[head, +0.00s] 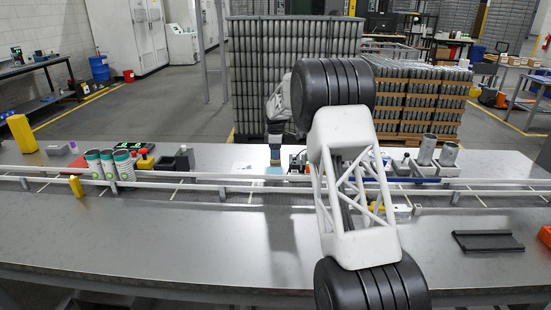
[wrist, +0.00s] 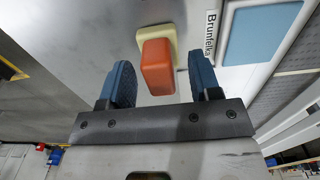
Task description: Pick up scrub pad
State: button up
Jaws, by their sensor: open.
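The scrub pad appears to be the orange-red block (wrist: 157,70) with a pale yellow base (wrist: 150,34) in the wrist view. It lies on the grey metal table, between and beyond my fingertips as seen there. My gripper (wrist: 163,80) is open, with one blue finger at each side of the block; I see no clear contact. In the head view my gripper (head: 275,157) points down at the far side of the table, behind the white rail. I cannot make out the pad clearly in that view.
A white-framed blue panel marked "Brunfelka" (wrist: 262,35) lies right of the block in the wrist view. In the head view, striped cans (head: 108,166) stand left, a fixture with metal cans (head: 428,150) right. A white rail (head: 150,184) runs along the table (head: 200,235), whose front is largely clear.

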jog(key=c, duration=1)
jog(key=shift+r, duration=0.15)
notch_tip(320, 180, up, 10)
jog(key=shift+f, duration=0.1)
dwell(0.6)
jog(key=o, duration=0.3)
jog(key=shift+c, duration=1.1)
